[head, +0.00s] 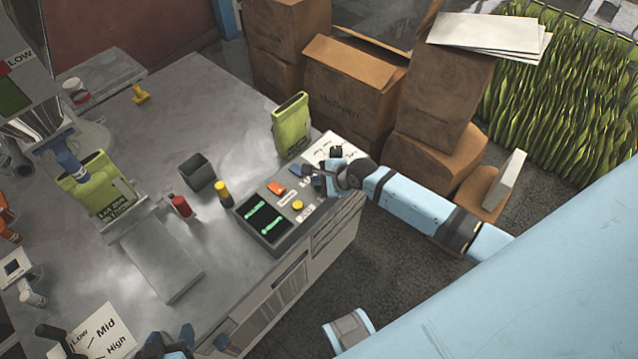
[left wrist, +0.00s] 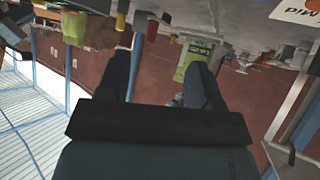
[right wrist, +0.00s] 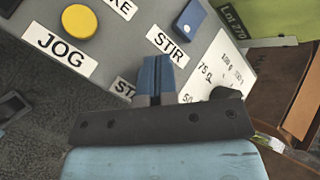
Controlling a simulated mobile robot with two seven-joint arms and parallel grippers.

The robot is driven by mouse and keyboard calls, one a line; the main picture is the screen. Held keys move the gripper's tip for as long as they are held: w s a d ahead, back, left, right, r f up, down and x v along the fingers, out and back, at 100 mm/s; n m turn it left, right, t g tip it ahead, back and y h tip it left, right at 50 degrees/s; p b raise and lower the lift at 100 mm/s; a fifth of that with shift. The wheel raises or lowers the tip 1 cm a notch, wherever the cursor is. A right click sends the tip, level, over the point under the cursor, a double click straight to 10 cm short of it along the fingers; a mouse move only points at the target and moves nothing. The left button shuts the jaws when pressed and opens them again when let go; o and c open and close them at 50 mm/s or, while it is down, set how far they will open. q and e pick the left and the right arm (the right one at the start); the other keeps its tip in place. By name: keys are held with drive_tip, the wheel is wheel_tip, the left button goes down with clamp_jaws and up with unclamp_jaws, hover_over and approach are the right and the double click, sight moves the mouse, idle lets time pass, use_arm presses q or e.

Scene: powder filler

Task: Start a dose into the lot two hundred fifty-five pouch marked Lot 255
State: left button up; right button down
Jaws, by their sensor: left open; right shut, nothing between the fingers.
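A green pouch (head: 92,180) stands under the filler's nozzle at left; its label seems to read Lot 255. It may also be the green pouch in the left wrist view (left wrist: 196,62). A second green pouch (head: 291,125), marked Lot 270 in the right wrist view (right wrist: 270,15), stands behind the control panel (head: 270,235). My right gripper (head: 312,172) is shut and empty over the panel. In the right wrist view its fingertips (right wrist: 156,62) partly cover a label starting "STA", near the blue STIR button (right wrist: 189,18) and yellow JOG button (right wrist: 79,22). My left gripper (head: 172,342) is open and empty at the bottom.
A gram-marked dial sheet (right wrist: 228,55) with a dark knob (right wrist: 225,94) lies beside the panel. A Low/Mid/High sheet (head: 98,332) is at lower left. A dark cup (head: 197,171), red bottle (head: 181,206) and yellow-topped bottle (head: 223,192) stand mid-table. Cardboard boxes (head: 350,85) crowd behind.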

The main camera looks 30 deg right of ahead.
sight(319, 187)
drive_tip(key=shift+r+p, duration=0.8)
drive_tip(key=shift+p, duration=0.2)
use_arm(q)
drive_tip(key=shift+s+a+r, duration=0.1)
drive_tip(key=shift+a+r, duration=0.05)
drive_tip(key=shift+r, duration=0.35)
drive_tip(key=shift+a+r, duration=0.15)
drive_tip(key=shift+r, duration=0.35)
use_arm(e)
wheel_tip(319, 187, up, 4)
drive_tip(key=p, duration=0.4)
drive_tip(key=shift+f+p, duration=0.1)
drive_tip(key=shift+p, duration=0.25)
drive_tip(key=shift+r+p, duration=0.65)
drive_tip(key=shift+p, duration=0.25)
use_arm(q)
drive_tip(key=r, duration=0.3)
drive_tip(key=shift+s+a+r+m, duration=0.2)
drive_tip(key=shift+s+r+m, duration=0.05)
drive_tip(key=shift+s+m, duration=0.15)
drive_tip(key=shift+w+r+t, duration=0.1)
drive_tip(key=shift+r+t, duration=0.2)
drive_tip(key=shift+r, duration=0.05)
